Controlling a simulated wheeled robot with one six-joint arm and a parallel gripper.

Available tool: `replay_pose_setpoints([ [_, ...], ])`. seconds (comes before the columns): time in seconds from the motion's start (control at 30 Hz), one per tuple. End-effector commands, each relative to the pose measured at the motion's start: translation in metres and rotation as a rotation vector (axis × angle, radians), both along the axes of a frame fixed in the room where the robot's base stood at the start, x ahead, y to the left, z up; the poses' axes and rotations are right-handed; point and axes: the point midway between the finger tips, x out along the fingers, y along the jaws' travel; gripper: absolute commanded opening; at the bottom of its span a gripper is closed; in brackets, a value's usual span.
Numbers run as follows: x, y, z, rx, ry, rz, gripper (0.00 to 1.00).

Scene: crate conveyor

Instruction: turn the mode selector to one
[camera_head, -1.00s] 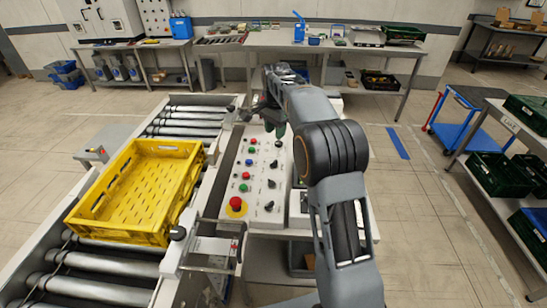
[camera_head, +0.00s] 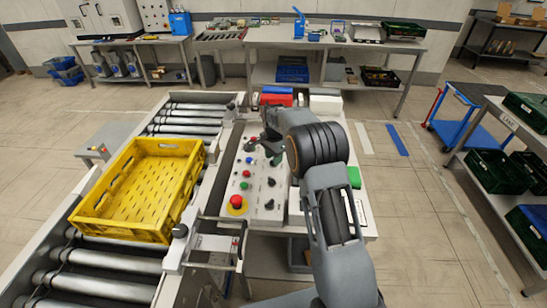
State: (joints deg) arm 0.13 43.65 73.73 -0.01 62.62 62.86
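The control panel (camera_head: 258,208) is a pale board beside the conveyor. It carries a row of black selector knobs, among them one at the near end (camera_head: 269,205), one in the middle (camera_head: 271,183) and one farther up (camera_head: 273,163). Their labels are too small to read, so I cannot tell which is the mode selector or where it points. My gripper (camera_head: 266,144) is small and dark over the panel's far part, partly hidden by my wrist. I cannot tell whether its fingers are apart or touch a knob.
A red mushroom button (camera_head: 236,202) and several coloured push buttons line the panel's left side. A yellow crate (camera_head: 98,224) sits on the conveyor rollers (camera_head: 105,290) at left. Red and blue items (camera_head: 276,96) lie at the panel table's far end.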

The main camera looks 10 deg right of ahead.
Motion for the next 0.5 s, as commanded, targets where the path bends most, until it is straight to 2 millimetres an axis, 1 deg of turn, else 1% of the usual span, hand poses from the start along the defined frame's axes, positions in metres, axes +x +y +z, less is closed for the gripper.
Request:
replay_pose_setpoints([
  [0.2,-0.0002,-0.0001,-0.0090,0.000,0.000,0.000,0.37],
  [0.47,-0.0001,-0.0002,-0.0099,0.000,0.000,0.000,0.37],
  [0.5,-0.0001,-0.0002,-0.0098,0.000,0.000,0.000,0.34],
])
